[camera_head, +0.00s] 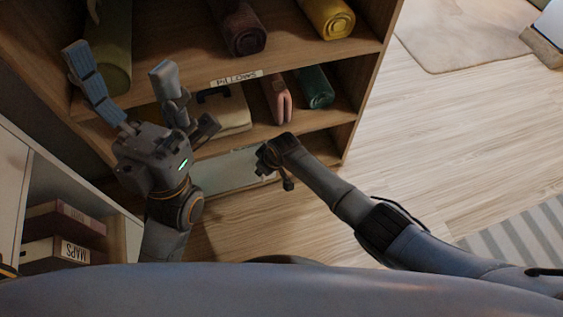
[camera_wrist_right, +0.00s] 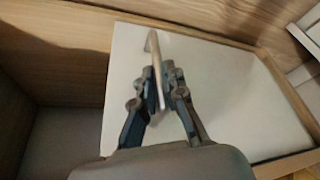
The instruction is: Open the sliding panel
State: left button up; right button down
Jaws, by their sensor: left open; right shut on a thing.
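The sliding panel (camera_head: 226,172) is a pale flat board at the bottom of the wooden shelf unit. In the right wrist view the panel (camera_wrist_right: 225,90) fills the right part of a wooden frame, with a dark open space to its left. A thin upright handle (camera_wrist_right: 153,48) stands out from it. My right gripper (camera_wrist_right: 163,92) is shut on this handle; in the head view the gripper (camera_head: 266,160) is in front of the panel, its fingertips partly hidden. My left gripper (camera_head: 124,76) is open and empty, in front of the shelves at the left.
The shelf unit (camera_head: 365,62) holds rolled mats, including a yellow one (camera_head: 328,14) and a teal one (camera_head: 315,88), and a beige case (camera_head: 222,112). A white cabinet with boxes marked MAPS (camera_head: 70,251) stands at lower left.

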jog(key=shift+s+a, duration=0.3)
jog(key=shift+a, duration=0.6)
jog(key=c, duration=1.7)
grip_release()
jog(key=v, duration=1.2)
